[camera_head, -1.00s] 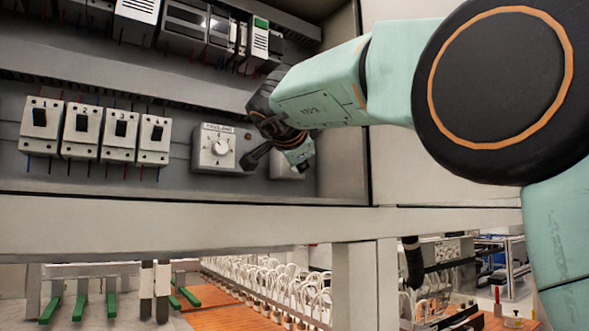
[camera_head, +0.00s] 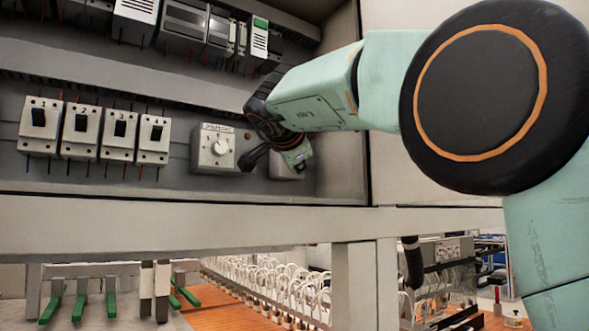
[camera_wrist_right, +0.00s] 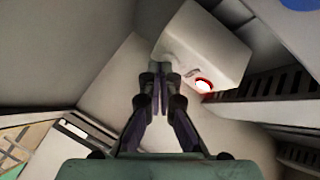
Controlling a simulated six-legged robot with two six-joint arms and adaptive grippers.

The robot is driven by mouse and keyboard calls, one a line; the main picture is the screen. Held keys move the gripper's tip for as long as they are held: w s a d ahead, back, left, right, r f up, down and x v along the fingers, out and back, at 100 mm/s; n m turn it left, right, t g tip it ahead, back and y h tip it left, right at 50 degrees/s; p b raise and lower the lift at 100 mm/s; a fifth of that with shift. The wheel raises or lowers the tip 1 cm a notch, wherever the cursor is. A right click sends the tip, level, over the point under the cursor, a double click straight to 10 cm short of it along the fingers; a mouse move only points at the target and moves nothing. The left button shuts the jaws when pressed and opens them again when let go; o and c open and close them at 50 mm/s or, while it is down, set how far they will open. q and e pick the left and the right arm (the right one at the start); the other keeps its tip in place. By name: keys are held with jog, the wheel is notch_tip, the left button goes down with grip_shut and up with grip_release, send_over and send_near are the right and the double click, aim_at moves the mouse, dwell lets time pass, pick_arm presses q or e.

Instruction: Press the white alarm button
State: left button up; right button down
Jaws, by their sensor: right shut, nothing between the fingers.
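The white alarm button (camera_wrist_right: 204,85) shows in the right wrist view as a small white disc with a red ring, on the face of a pale box (camera_wrist_right: 207,48). In the head view that box (camera_head: 284,167) is largely hidden behind my right gripper (camera_head: 248,163). The button itself does not show there. In the right wrist view my right gripper (camera_wrist_right: 160,84) is shut and empty. Its fingertips lie left of the button in the picture. I see no contact with the button. My left gripper is not in view.
A rotary dial box (camera_head: 214,148) sits just left of my right gripper. Several numbered breakers (camera_head: 97,131) line the panel at left. A cabinet side wall (camera_head: 342,165) stands close on the right. A ledge (camera_head: 180,218) runs below.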

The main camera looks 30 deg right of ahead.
jog(key=shift+w+a, duration=0.1)
jog(key=shift+w, duration=0.05)
dwell(0.4)
jog(key=shift+s, duration=0.6)
jog(key=shift+s+b, duration=0.2)
jog(key=shift+b, duration=0.1)
jog(key=shift+s, duration=0.15)
